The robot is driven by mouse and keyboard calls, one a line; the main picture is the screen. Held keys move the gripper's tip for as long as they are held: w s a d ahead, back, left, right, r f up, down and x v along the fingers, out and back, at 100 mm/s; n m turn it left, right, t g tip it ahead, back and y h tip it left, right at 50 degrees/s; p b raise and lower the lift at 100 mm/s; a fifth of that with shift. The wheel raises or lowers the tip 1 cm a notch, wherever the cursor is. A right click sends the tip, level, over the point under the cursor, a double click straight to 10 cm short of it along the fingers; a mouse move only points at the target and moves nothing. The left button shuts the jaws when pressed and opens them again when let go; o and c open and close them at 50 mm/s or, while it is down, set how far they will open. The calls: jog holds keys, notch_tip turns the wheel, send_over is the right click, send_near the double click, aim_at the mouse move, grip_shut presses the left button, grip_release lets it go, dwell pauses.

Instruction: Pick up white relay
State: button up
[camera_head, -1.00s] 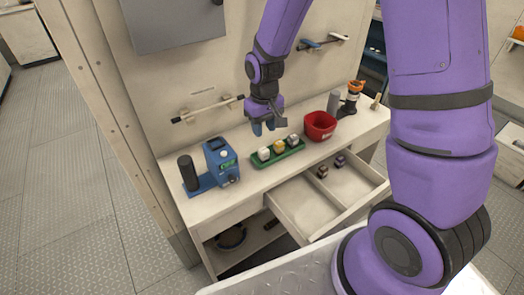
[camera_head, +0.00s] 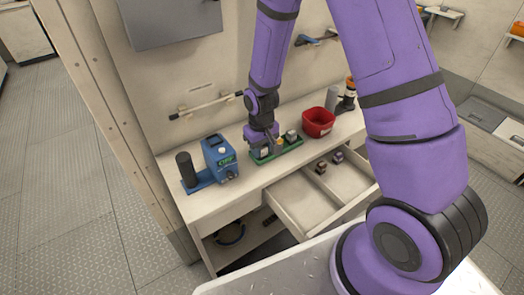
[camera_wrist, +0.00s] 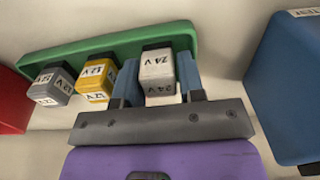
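The white relay (camera_wrist: 157,68), marked 24 V, stands at the right end of the green tray (camera_wrist: 100,45) in the wrist view. My gripper (camera_wrist: 158,78) has its blue fingers on either side of this relay, open with a narrow gap. A yellow relay (camera_wrist: 97,77) and a grey relay (camera_wrist: 53,83) stand to its left in the same tray. In the head view my gripper (camera_head: 264,146) is down at the left end of the tray (camera_head: 288,150) and partly hides the white relay there.
A blue device (camera_head: 218,157) stands left of the tray and shows large at right in the wrist view (camera_wrist: 290,85). A red bin (camera_head: 318,122) is to the right. Open drawers (camera_head: 305,205) holding two small dark parts jut out below the worktop.

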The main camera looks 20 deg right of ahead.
jog(key=shift+c, duration=0.2)
jog(key=c, duration=0.5)
